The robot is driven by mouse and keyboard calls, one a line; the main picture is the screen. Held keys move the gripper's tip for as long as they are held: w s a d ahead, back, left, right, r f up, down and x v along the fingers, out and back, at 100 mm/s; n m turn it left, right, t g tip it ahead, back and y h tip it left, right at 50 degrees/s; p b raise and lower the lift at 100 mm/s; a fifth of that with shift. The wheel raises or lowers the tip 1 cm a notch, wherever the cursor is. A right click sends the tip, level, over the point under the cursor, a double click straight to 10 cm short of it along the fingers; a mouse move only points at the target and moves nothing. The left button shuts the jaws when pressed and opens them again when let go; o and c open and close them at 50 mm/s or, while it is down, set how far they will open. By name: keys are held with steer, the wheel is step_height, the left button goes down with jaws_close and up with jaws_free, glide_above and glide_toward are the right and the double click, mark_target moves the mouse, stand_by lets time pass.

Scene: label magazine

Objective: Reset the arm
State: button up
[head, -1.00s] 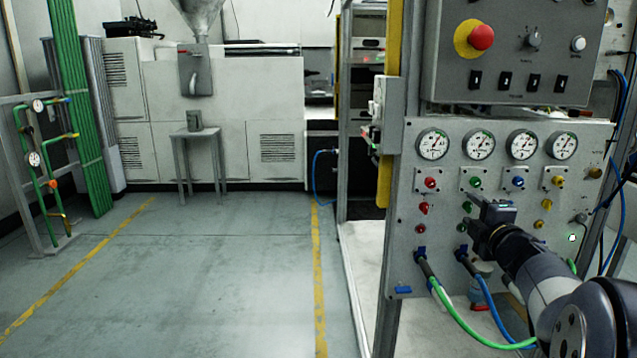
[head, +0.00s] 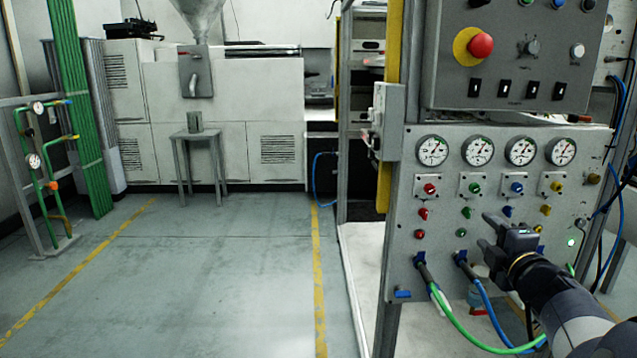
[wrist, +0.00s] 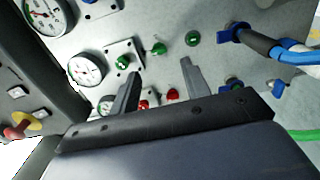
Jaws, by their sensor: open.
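My gripper (head: 487,232) is in front of the lower grey panel (head: 401,218) at the right of the head view. Its jaws are apart and I see nothing between them. In the wrist view my gripper (wrist: 160,82) shows two separate fingers pointing toward the panel, with small red and green knobs beyond them. A green knob (head: 467,212) sits just left of the fingers in the head view. The fingers look apart from the panel, though the exact gap is hard to tell.
Several gauges (head: 478,151) and coloured knobs line the panel. A green hose (head: 470,331) and a blue hose (head: 487,307) hang from its lower part. Above is a control box with a red emergency button (head: 480,45). The floor (head: 200,270) on the left is clear.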

mark_target(470, 214)
steer(key=w+b, duration=0.1)
steer(key=w, duration=0.5)
steer(key=shift+w+a+f, duration=0.1)
steer(key=shift+w+a, duration=0.05)
steer(key=shift+w, duration=0.1)
steer(key=shift+w+r+m+p, duration=0.25)
steer(key=shift+m+p, duration=0.05)
steer(key=m+p, duration=0.2)
steer(key=m, duration=0.2)
steer(key=shift+p, duration=0.3)
steer(key=m+p, duration=0.2)
steer(key=m, duration=0.2)
steer(key=shift+s+m, duration=0.1)
steer(key=shift+m, duration=0.2)
steer(key=m+p, duration=0.3)
steer(key=m, duration=0.1)
steer(key=shift+m, duration=0.4)
steer(key=m+p, duration=0.1)
steer(key=m, duration=0.3)
steer(key=shift+p, duration=0.4)
steer(key=shift+s+f, duration=0.15)
steer(key=shift+s, duration=0.45)
